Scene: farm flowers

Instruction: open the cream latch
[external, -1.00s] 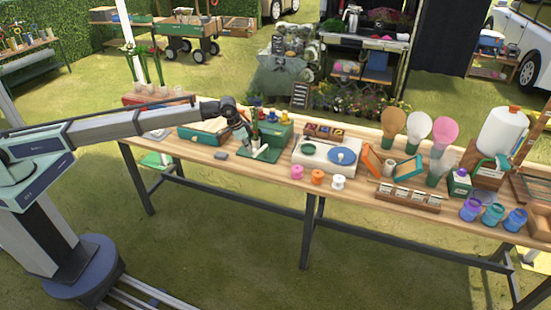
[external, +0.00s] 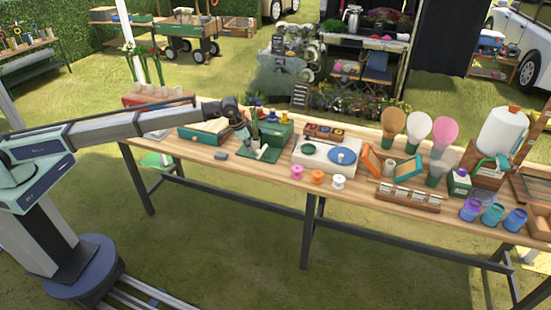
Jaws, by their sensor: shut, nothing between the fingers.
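A green base plate (external: 268,155) lies on the table with an upright green part rising from it. A small pale piece (external: 252,149) shows low at the plate's left side; it may be the cream latch, but it is too small to tell. My gripper (external: 246,137) points down at the plate's left side, right above the pale piece. It is shut and empty. I cannot tell whether its tips touch the piece. My gripper partly hides that area.
A green-sided box (external: 203,133) stands left of my gripper and a green case (external: 277,133) behind it. A white unit with a blue disc (external: 343,157) is to the right. Pink (external: 297,172), orange and white spools line the front edge. A grey block (external: 221,155) lies in front.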

